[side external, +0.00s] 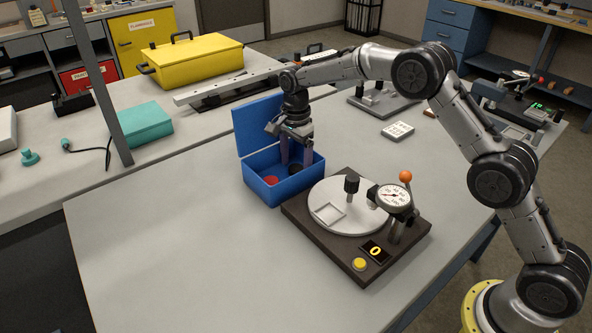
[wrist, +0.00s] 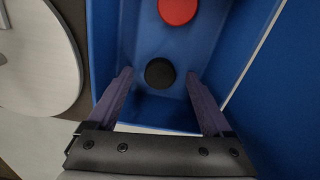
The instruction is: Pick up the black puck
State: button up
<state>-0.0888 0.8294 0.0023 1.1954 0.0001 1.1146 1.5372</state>
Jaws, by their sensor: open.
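The black puck (wrist: 160,73) lies on the floor of the open blue box (side external: 272,189), close to one end wall. In the side external view the puck (side external: 295,169) is partly hidden by my gripper. My gripper (side external: 295,160) points down into the box with its purple fingers apart. In the wrist view the fingers of my gripper (wrist: 160,85) stand to either side of the black puck, with gaps between, and nothing is held. A red puck (wrist: 178,10) lies farther along the box floor; it also shows in the side external view (side external: 271,180).
The box's raised lid (side external: 258,124) stands at the back. A dark base (side external: 345,255) with a white turntable (side external: 330,190), dial gauge (side external: 394,197) and orange-knobbed lever (side external: 405,176) sits right of the box. The table's left part (side external: 160,230) is clear.

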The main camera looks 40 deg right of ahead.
jog(key=shift+f, duration=0.35)
grip_shut()
jog(key=shift+r, duration=0.15)
